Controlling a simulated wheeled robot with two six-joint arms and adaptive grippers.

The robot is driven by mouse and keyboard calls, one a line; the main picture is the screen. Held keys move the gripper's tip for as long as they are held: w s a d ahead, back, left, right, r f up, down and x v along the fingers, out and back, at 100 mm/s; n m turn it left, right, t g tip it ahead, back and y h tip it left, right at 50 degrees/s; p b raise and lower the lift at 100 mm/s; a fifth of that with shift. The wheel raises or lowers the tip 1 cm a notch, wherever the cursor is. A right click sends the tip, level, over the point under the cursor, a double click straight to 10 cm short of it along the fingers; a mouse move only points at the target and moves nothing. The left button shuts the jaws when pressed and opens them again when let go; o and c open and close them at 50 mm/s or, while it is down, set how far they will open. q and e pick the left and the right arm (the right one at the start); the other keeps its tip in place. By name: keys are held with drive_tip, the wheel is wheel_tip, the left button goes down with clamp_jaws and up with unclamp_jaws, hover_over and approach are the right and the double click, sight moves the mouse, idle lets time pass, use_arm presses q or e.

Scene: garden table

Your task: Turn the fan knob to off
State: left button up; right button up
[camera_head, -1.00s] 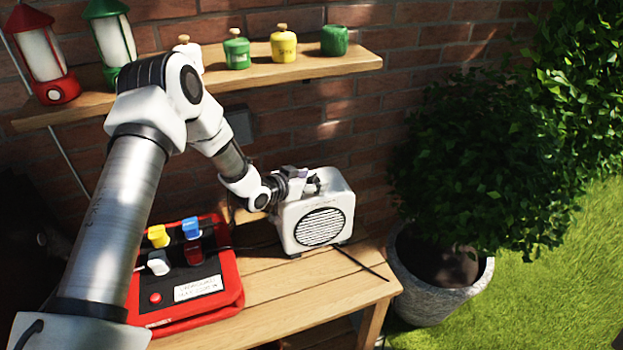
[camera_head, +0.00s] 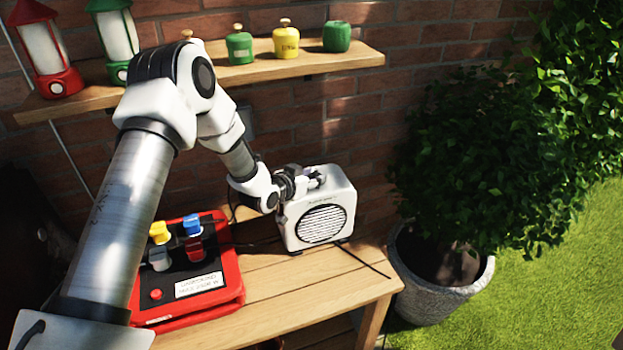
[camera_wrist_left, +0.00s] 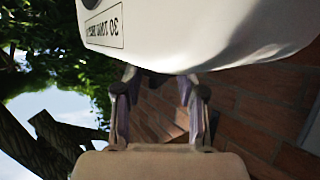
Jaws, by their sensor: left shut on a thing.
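The fan (camera_head: 346,208) is a white box with a round slatted grille on its front, standing at the right part of the wooden table. My left gripper (camera_head: 316,179) is at the top of the fan, shut on the knob. The knob itself is hidden by the gripper. In the left wrist view the two fingers (camera_wrist_left: 162,104) are parted and their tips pass out of sight behind the fan's white body (camera_wrist_left: 200,35), which carries a small printed label (camera_wrist_left: 104,27). My right gripper is not in view.
A red power box (camera_head: 236,285) with coloured plugs sits on the table (camera_head: 275,292) left of the fan. A dark cable lies beside the fan. A shelf (camera_head: 290,69) with lanterns and jars runs above. A potted bush (camera_head: 440,300) stands right.

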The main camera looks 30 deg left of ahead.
use_arm(q)
drive_tip(key=n+y, duration=0.1)
drive_tip(key=n+y+b, duration=0.1)
drive_tip(key=y, duration=0.1)
drive_tip(key=shift+d+f+n, duration=0.15)
drive_tip(key=shift+d+n, duration=0.15)
drive_tip(key=shift+n, duration=0.1)
drive_tip(key=shift+d+n+g+y+b, duration=0.1)
drive_tip(key=shift+n+g+y+b, duration=0.35)
drive_tip(key=shift+n+y, duration=1.1)
drive_tip(key=shift+y, duration=0.35)
drive_tip(key=o, duration=0.9)
drive_tip(key=shift+o, duration=1.2)
drive_tip(key=shift+w, duration=0.15)
